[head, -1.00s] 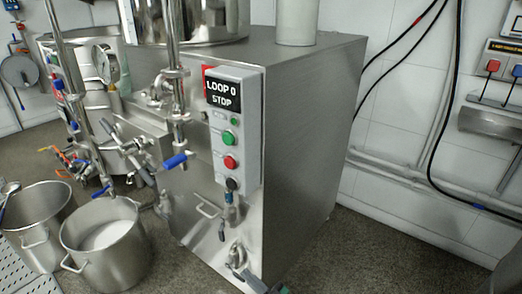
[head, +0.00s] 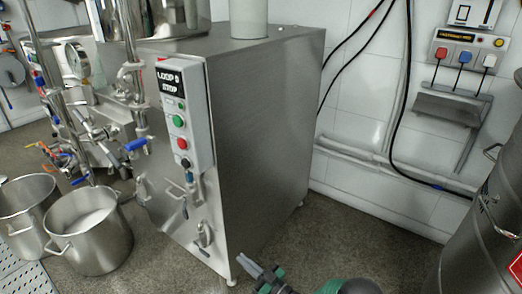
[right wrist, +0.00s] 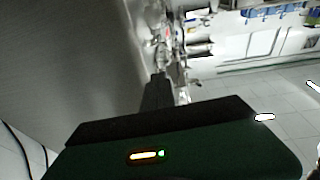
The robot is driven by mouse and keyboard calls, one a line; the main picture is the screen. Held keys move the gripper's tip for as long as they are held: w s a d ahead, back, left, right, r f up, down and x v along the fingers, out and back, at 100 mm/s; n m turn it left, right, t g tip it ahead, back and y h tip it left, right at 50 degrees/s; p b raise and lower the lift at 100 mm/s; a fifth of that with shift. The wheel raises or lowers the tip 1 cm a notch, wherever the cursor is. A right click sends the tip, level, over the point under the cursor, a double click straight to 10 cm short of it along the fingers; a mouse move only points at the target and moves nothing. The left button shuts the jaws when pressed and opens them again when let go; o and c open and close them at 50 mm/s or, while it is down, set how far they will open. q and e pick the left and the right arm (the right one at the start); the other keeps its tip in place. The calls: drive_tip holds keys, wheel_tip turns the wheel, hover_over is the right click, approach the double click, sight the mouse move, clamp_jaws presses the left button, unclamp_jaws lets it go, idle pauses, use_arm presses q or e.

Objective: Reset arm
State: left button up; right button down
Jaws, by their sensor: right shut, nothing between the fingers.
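My right gripper (head: 252,268) shows at the bottom of the head view, in front of the mill's lower right side. It is shut and empty, with its fingers pointing up and left. In the right wrist view the dark gripper (right wrist: 158,95) lies close to the large steel side of the mill (right wrist: 70,60). The steel mill cabinet (head: 260,130) fills the middle of the head view. Its control panel (head: 187,115) carries a display reading "STOP" and green and red buttons. My left gripper is not in view.
Two steel pots stand at the left; the nearer pot (head: 92,235) holds something white. A steel drum (head: 480,230) stands at the right edge. A wall box with plugs (head: 468,52) and black cables hang on the tiled wall. Grey floor (head: 350,235) is free between mill and drum.

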drive_tip(key=w+d+r+m+g+h+p, duration=0.2)
drive_tip(key=w+d+r+h, duration=0.1)
drive_tip(key=d+r+h, duration=0.35)
drive_tip(key=s+d+r+m+g+h+p, duration=0.25)
drive_tip(key=s+d+h, duration=0.35)
drive_tip(key=d, duration=0.4)
drive_tip(key=s+d+r+m+g+h+p, duration=0.1)
drive_tip(key=s+d+r+m+g, duration=0.15)
drive_tip(key=s, duration=0.55)
drive_tip(key=s+d+r+m+g+h, duration=0.1)
drive_tip(key=s+d, duration=0.2)
drive_tip(key=s, duration=0.5)
drive_tip(key=s+d+r+m+g+h+p, duration=0.1)
drive_tip(key=s+d+r+m+g, duration=0.15)
drive_tip(key=s, duration=0.65)
drive_tip(key=w+p+v, duration=0.2)
drive_tip(key=p+v, duration=1)
drive_tip(key=w+r+p+v, duration=0.1)
drive_tip(key=w+p+v, duration=0.2)
drive_tip(key=p+v, duration=0.9)
drive_tip(key=w+p+v, duration=0.3)
drive_tip(key=p+v, duration=0.9)
drive_tip(key=p, duration=0.1)
drive_tip(key=shift+d+r, duration=0.35)
drive_tip(key=shift+r, duration=0.25)
